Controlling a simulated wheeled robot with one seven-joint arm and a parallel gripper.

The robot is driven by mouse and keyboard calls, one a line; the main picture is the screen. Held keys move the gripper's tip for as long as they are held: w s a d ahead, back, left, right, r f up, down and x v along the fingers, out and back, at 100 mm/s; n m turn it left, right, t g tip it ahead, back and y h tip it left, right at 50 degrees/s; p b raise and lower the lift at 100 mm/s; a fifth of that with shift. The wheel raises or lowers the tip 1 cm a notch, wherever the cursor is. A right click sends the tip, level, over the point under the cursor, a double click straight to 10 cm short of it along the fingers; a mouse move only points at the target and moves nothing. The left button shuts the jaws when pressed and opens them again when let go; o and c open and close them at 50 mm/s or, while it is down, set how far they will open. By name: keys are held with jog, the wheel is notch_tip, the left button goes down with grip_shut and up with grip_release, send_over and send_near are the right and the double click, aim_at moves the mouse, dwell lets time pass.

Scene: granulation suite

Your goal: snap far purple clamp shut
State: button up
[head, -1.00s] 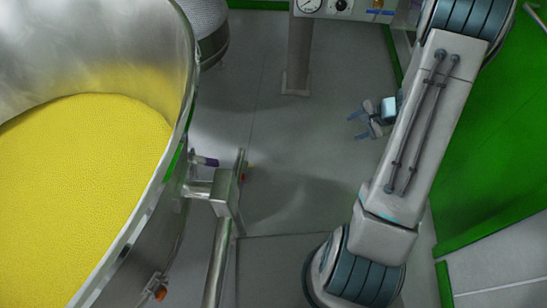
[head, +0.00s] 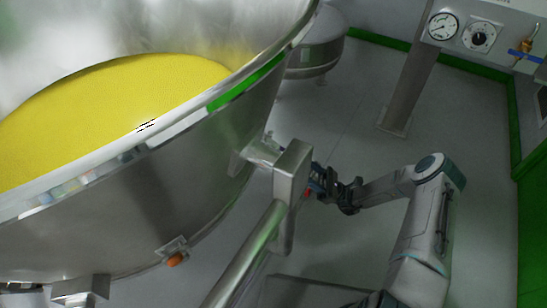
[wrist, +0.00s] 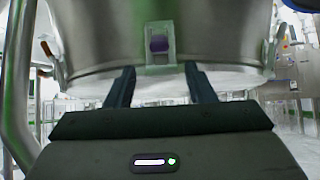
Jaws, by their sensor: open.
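The purple clamp (wrist: 159,44) shows in the wrist view, high and near the middle, in a metal bracket on the vessel's steel wall. My gripper (wrist: 160,84) is open, its two dark fingers apart and empty, below the clamp in the picture. The fingers and the clamp look apart, though the exact distance is hard to judge. In the head view my gripper (head: 325,186) is just right of the square steel post (head: 292,172). The purple clamp cannot be made out in the head view.
The big steel vessel (head: 130,215) holds yellow powder (head: 110,95). An orange clamp (head: 174,260) sits on its near lower side. A steel pipe (head: 245,255) runs up to the post. A gauge panel (head: 480,38) stands at the back right. The floor between is clear.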

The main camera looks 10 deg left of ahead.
aim_at(279, 148)
jog(key=b+x, duration=0.2)
jog(key=x, duration=1.1)
jog(key=shift+s+a+r, duration=0.1)
jog(key=shift+a+r, duration=0.05)
jog(key=shift+r, duration=0.25)
grip_shut()
